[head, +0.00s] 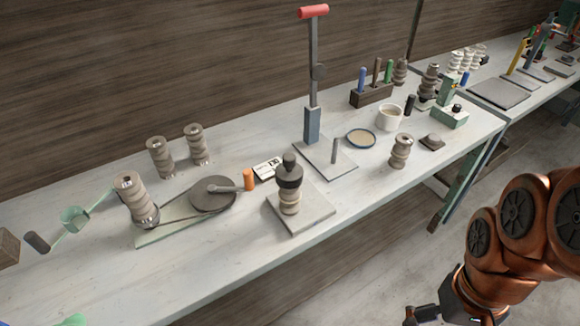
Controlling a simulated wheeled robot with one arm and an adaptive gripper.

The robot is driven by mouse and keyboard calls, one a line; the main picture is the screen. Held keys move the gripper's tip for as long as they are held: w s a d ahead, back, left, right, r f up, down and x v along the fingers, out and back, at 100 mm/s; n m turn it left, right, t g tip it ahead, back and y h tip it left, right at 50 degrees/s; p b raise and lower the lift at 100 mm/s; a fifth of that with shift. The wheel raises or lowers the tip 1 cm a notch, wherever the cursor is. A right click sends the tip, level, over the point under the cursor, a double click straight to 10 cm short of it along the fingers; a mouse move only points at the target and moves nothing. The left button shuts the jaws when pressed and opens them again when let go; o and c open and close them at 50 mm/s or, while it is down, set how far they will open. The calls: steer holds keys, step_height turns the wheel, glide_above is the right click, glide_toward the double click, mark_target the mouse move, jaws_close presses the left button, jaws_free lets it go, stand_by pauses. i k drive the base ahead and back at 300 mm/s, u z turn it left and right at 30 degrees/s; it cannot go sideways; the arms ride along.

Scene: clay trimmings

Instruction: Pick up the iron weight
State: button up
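A dark, knobbed piece that looks like the iron weight (289,174) sits upright on a short stack of pale ribbed rings (289,202).
A tall red-handled lever press (313,70) stands behind the weight. A crank wheel device (212,193) with an orange handle (248,179) is to its left.

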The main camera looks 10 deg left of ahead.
mark_target(289, 174)
steer(key=z, duration=0.7)
steer(key=k, duration=1.15)
steer(key=u, duration=1.8)
steer(key=i, duration=0.5)
steer(key=z, duration=0.05)
